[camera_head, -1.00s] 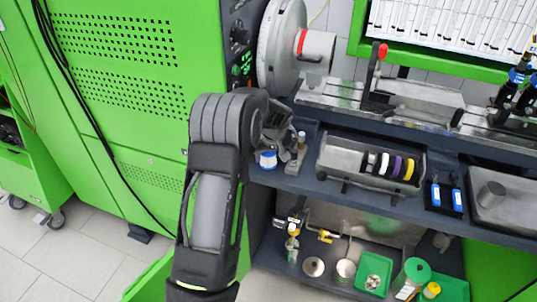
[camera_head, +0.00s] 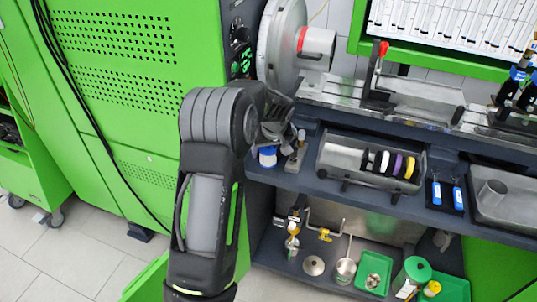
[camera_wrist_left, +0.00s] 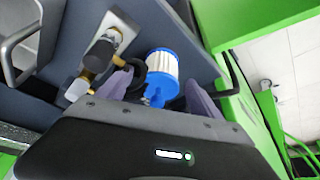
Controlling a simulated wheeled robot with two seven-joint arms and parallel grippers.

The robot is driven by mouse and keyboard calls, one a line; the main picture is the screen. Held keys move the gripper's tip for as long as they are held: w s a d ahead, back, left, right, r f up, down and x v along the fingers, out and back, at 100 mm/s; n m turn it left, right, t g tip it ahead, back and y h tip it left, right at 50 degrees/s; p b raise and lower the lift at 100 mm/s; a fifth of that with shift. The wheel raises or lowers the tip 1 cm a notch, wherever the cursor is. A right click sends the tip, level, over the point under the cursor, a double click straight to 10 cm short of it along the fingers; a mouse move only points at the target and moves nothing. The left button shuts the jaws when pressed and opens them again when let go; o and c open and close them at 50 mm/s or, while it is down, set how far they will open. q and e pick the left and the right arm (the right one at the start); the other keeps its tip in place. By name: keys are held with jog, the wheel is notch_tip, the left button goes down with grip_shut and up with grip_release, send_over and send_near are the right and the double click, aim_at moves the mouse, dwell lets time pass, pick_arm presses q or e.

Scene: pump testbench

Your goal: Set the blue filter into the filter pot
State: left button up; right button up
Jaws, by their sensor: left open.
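The blue filter (camera_head: 267,157) stands on the bench shelf at its left end, below my left gripper (camera_head: 280,137). In the left wrist view the filter (camera_wrist_left: 163,66) shows white pleats and blue ends. There my left gripper (camera_wrist_left: 157,92) is open, with one finger on each side of the filter's near end. The filter lies a little beyond the fingertips, and I cannot tell whether either finger touches it. A steel pot (camera_head: 345,268) is on the lower shelf, but I cannot tell whether it is the filter pot. My right gripper is not in view.
Close to the filter is a metal fitting with a brass part (camera_wrist_left: 98,55). A grey tray with several coloured rings (camera_head: 345,165) is to the right. Pipes with brass valves (camera_head: 293,228) and green trays (camera_head: 372,272) occupy the lower shelf. A green cabinet (camera_head: 130,80) stands left.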

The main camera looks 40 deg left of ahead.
pick_arm(q)
jog(key=b+v, duration=0.1)
jog(key=v, duration=0.8)
jog(key=shift+r+b, duration=0.15)
jog(key=shift+b, duration=0.15)
jog(key=shift+s, duration=0.1)
jog(key=shift+c, duration=0.2)
